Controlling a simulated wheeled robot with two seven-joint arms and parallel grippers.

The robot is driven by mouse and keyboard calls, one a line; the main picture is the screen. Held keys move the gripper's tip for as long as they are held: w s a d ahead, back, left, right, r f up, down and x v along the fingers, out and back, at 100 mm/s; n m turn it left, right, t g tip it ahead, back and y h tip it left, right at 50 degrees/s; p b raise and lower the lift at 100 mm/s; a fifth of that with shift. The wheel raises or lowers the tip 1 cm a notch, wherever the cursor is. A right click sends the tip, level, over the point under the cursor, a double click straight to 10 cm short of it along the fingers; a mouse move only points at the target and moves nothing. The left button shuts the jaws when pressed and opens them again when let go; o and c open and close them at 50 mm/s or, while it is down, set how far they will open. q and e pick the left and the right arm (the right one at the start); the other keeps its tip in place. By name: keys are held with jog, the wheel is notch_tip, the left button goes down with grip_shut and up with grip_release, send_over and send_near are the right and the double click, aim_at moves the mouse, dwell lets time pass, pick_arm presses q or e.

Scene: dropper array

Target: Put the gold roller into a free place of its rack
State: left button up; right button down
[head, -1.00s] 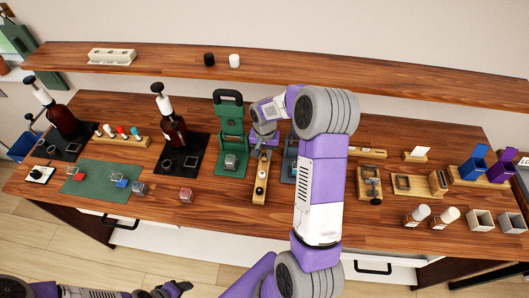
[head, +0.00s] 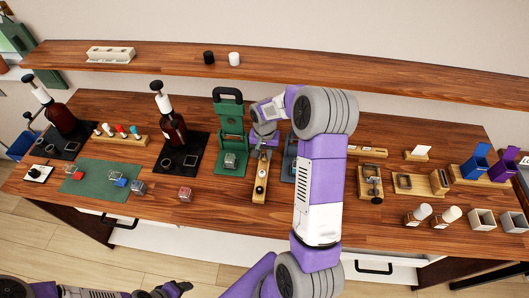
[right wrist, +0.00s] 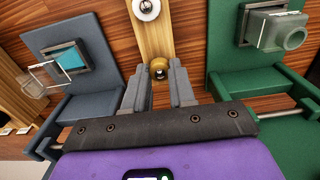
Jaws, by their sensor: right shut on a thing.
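The gold roller (right wrist: 159,69) shows in the right wrist view between the fingertips of my right gripper (right wrist: 159,86), which is shut on it. It is over or at the end of a narrow wooden rack (right wrist: 155,38); I cannot tell whether it touches the wood. A silver-white round piece (right wrist: 146,8) sits farther along that rack. In the head view the rack (head: 259,198) runs toward the front edge, and my right gripper (head: 263,148) is at its far end, the roller being hidden there. My left gripper (head: 174,288) is low at the left, its fingers unclear.
A green press (head: 230,140) stands close to the left of the rack. A grey-blue press (right wrist: 75,55) stands on its other side, largely behind my arm in the head view. A small clear reddish cube (head: 185,194) lies left of the rack. Bare tabletop lies around that cube.

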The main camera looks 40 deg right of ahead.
aim_at(264, 155)
jog(key=shift+f, duration=0.35)
jog(key=c, duration=0.9)
grip_release()
jog(key=shift+o, duration=0.2)
jog(key=shift+r, duration=0.1)
notch_tip(264, 155, up, 8)
jog(key=shift+f, duration=0.25)
